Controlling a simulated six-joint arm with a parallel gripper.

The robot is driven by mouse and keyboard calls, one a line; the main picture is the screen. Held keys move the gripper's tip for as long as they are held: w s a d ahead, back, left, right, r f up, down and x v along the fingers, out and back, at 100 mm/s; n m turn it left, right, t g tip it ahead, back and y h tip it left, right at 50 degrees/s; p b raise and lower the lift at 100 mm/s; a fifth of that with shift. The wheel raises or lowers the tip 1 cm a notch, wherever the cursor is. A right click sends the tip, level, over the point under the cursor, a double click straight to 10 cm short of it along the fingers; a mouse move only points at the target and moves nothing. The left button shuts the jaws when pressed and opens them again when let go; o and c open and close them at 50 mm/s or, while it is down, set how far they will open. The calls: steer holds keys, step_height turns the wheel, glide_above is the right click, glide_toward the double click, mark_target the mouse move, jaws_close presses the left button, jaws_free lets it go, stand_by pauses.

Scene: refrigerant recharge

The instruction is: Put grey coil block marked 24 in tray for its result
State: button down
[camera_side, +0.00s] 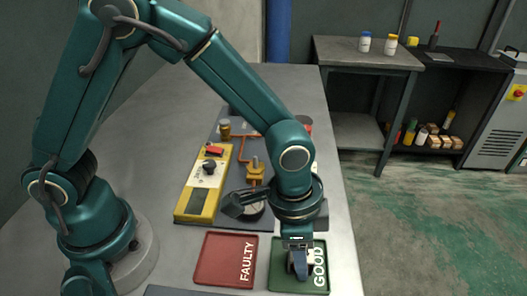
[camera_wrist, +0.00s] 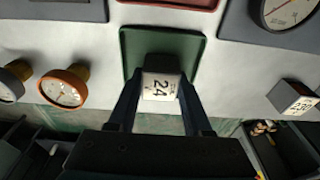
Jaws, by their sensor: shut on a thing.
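The grey coil block marked 24 (camera_wrist: 160,84) is between the two fingers of my gripper (camera_wrist: 160,100) in the wrist view, its white label facing the camera. My gripper (camera_side: 298,262) is shut on it and points down over the green tray (camera_side: 283,284) marked GOOD in the side view. The green tray (camera_wrist: 190,47) lies behind the block in the wrist view. I cannot tell whether the block touches the tray floor. The red tray (camera_side: 213,262) marked FAULTY is just left of it and looks empty; its edge shows in the wrist view (camera_wrist: 170,2).
A yellow meter (camera_side: 190,208) and copper pipework (camera_side: 247,145) stand behind the trays. In the wrist view, another numbered block (camera_wrist: 293,97) lies at right, gauges (camera_wrist: 65,88) at left and a dial (camera_wrist: 283,10) at top right. The table's right edge is close to the green tray.

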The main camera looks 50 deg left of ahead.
steer(key=shift+c, duration=1.6)
jaws_free()
step_height(320, 180, up, 11)
steer(key=s+a, duration=0.1)
steer(key=s+a+r+n+t, duration=0.2)
steer(key=s+a+n, duration=0.1)
steer(key=a, duration=0.5)
steer(key=s+a+r+n+t+y, duration=0.1)
steer(key=s+a+n+t, duration=0.1)
steer(key=s+a+n, duration=0.2)
steer(key=shift+a+r+n, duration=0.35)
steer(key=shift+a+n, duration=0.65)
steer(key=shift+a, duration=0.95)
